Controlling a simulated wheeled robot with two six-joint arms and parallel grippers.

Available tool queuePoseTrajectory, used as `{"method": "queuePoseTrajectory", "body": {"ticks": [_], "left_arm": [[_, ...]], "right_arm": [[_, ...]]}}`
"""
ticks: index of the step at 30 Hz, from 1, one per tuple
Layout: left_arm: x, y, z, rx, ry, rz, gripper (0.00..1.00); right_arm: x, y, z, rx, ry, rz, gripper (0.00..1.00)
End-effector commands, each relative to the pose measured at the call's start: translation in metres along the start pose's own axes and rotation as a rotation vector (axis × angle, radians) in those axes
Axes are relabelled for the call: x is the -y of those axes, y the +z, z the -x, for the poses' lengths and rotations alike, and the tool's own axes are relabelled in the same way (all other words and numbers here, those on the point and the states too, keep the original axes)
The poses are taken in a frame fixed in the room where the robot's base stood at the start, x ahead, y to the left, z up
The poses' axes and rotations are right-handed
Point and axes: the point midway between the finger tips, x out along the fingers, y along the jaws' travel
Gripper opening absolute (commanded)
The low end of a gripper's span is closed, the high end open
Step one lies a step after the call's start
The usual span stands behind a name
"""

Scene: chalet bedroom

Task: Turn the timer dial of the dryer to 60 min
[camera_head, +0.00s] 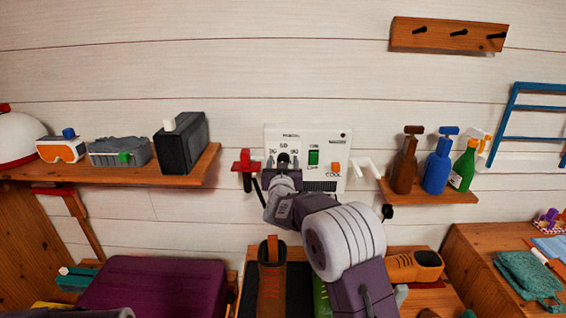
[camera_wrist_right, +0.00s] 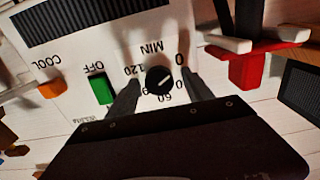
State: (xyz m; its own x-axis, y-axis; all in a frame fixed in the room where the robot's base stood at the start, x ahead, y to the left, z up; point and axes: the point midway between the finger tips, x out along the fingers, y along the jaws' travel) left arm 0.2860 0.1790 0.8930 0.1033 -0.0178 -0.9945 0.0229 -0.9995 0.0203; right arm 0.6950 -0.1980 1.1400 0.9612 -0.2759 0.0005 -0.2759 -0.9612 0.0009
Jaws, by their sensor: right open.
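The dryer's white panel (camera_head: 325,145) is on the plank wall, in the middle of the head view. Its black timer dial (camera_wrist_right: 158,80) shows in the right wrist view, which sees the panel upside down. The dial's white mark slants up and right in that view, toward the 0 side and away from the 60 below. My right gripper (camera_wrist_right: 163,97) is open, with one finger on each side of the dial; I cannot tell whether they touch it. In the head view the right gripper (camera_head: 284,172) is just below the dial (camera_head: 284,157).
On the panel are a green OFF switch (camera_wrist_right: 101,88) and an orange COOL knob (camera_wrist_right: 50,89).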

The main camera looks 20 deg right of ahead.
Motion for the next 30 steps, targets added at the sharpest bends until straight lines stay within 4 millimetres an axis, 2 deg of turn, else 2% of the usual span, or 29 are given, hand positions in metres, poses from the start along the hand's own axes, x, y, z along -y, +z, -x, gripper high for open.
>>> {"method": "queuePoseTrajectory", "body": {"ticks": [1, 6, 7, 8, 20, 30], "left_arm": [[0.000, 0.000, 0.000, 0.000, 0.000, 0.000, 0.51], [0.000, 0.000, 0.000, 0.000, 0.000, 0.000, 0.51], [0.000, 0.000, 0.000, 0.000, 0.000, 0.000, 0.51], [0.000, 0.000, 0.000, 0.000, 0.000, 0.000, 0.51], [0.000, 0.001, -0.010, 0.000, 0.000, 0.000, 0.51], [0.001, 0.004, -0.035, 0.000, 0.000, 0.000, 0.51]], "right_arm": [[0.000, 0.000, 0.000, 0.000, 0.000, 0.000, 0.59], [0.000, 0.000, 0.000, 0.000, 0.001, 0.000, 0.12], [0.000, 0.000, 0.000, 0.000, 0.001, 0.000, 0.04], [0.000, 0.000, 0.000, 0.000, 0.001, 0.000, 0.00], [0.000, 0.003, 0.000, 0.001, 0.001, -0.092, 0.00], [0.000, 0.005, 0.001, 0.000, 0.000, -0.380, 0.00]]}}
